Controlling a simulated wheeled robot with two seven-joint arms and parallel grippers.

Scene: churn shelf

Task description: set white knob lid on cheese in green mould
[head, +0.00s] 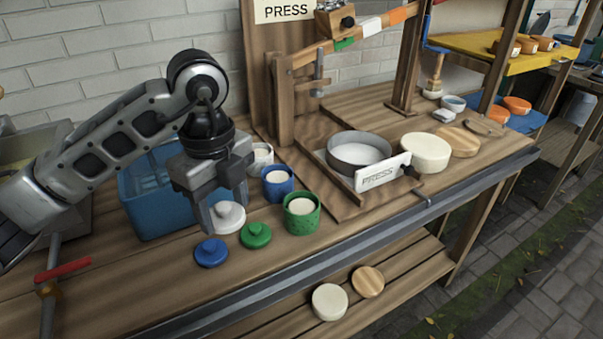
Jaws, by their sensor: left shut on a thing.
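My left gripper (224,208) points down over the bench and is shut on the white knob lid (230,219). I cannot tell whether the lid touches the bench top. The green mould (301,222) stands upright to the right of it, with pale cheese (301,206) showing in its open top. The green knob lid (256,236) lies between the white lid and the green mould. The blue knob lid (211,253) lies in front of the gripper. My right gripper is not in view.
A blue mould (277,187) and a white mould (262,158), both with cheese, stand behind the green one. A blue tub (150,200) stands behind my left arm. The press with its metal ring (360,154) is to the right. The front bench edge is clear.

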